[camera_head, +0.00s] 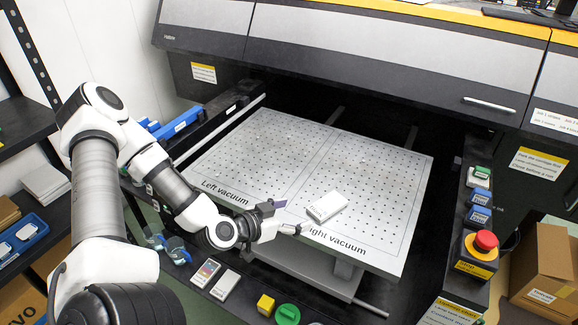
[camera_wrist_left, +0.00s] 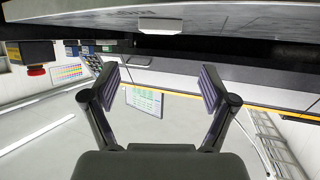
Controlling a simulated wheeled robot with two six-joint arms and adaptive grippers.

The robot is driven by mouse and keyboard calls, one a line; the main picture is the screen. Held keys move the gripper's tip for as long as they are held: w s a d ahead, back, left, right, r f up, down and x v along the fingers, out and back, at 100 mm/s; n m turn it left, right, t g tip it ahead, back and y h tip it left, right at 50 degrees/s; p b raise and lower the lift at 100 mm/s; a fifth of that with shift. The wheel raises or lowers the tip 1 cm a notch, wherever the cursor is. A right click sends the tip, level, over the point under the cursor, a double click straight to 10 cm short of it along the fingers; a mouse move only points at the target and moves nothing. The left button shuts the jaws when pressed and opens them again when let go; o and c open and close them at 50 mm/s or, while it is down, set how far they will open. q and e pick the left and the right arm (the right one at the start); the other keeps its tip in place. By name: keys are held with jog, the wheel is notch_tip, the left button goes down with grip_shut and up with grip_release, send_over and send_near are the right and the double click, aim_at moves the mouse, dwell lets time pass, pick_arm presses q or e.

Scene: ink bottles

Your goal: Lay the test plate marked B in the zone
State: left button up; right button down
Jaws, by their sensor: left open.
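A white flat plate (camera_head: 327,206) lies on the right vacuum zone (camera_head: 385,215) of the perforated bed, near its front edge. I cannot read a B on it. My left gripper (camera_head: 285,216) is open and empty, just left of the plate, at the front edge of the bed. In the left wrist view the left gripper (camera_wrist_left: 160,87) has its fingers wide apart with nothing between them, and a white block (camera_wrist_left: 160,25), likely this plate, shows beyond at the top. The left vacuum zone (camera_head: 235,165) is bare. My right gripper is not in view.
A plate with coloured patches (camera_head: 206,272) and a white plate (camera_head: 225,285) lie on the front ledge. A yellow block (camera_head: 265,305) and green button (camera_head: 287,314) are nearby. A red emergency stop (camera_head: 486,241) stands at the right. The printer gantry (camera_head: 370,60) spans the back.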

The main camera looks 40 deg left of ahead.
pick_arm(q)
jog(key=s+d+f+n+g+y, duration=0.1)
jog(key=s+d+f+g, duration=0.4)
jog(key=s+f, duration=0.3)
jog(key=s+d+f+n+g+y, duration=0.1)
jog(key=s+d+f+g, duration=0.5)
jog(key=s, duration=0.5)
notch_tip(320, 180, down, 3)
jog(key=shift+s+f+g, duration=0.15)
jog(key=shift+s+g, duration=0.05)
jog(key=shift+g, duration=1)
